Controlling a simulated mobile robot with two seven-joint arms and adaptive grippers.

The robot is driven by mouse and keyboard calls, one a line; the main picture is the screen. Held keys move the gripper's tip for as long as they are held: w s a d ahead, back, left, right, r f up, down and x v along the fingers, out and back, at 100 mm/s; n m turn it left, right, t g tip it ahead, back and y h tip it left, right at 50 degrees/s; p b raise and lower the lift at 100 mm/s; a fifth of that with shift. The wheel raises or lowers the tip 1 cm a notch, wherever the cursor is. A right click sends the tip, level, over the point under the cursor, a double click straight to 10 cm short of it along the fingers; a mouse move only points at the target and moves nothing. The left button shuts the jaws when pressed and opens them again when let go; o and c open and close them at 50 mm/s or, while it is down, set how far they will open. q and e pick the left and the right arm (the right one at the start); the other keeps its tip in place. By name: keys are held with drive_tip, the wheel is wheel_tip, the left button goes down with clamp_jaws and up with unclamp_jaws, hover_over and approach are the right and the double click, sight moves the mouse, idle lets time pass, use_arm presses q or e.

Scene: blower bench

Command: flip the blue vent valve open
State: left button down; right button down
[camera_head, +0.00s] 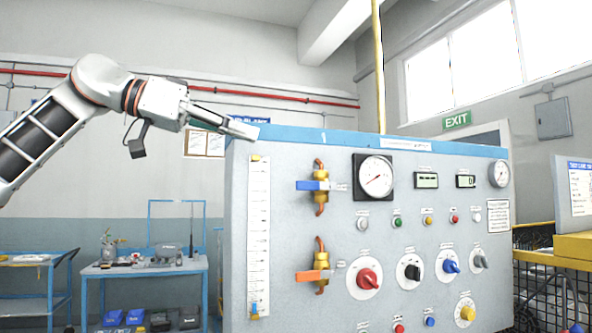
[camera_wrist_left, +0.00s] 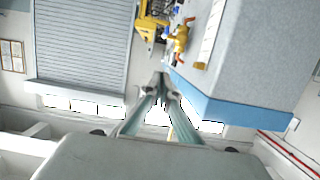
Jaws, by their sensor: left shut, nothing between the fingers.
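The blue vent valve handle (camera_head: 312,185) sits on a brass valve body (camera_head: 320,198) at the upper left of the grey panel in the head view. The handle lies level, across the vertical copper pipe, with its free end to the left. My left gripper (camera_head: 248,131) is shut and empty at the panel's top left corner, up and left of the handle and apart from it. Its closed fingertips (camera_wrist_left: 162,82) also show in the left wrist view, beside the panel's blue edge. My right gripper is not in view.
A second valve with an orange handle (camera_head: 314,275) sits below. A white scale (camera_head: 259,235) runs down the panel's left side. Gauges, knobs and buttons fill the panel's right. A blue workbench (camera_head: 145,270) stands behind on the left. Space before the panel looks clear.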

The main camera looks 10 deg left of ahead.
use_arm(q)
drive_tip(key=p, duration=0.1)
hover_over(308, 186)
drive_tip(key=s+a, duration=0.1)
drive_tip(key=a, duration=0.1)
wheel_tip(308, 186, down, 2)
drive_tip(key=shift+f, duration=0.25)
wheel_tip(308, 186, down, 4)
drive_tip(key=shift+s+a, duration=0.15)
drive_tip(key=shift+a, duration=0.1)
drive_tip(key=shift+f, duration=0.1)
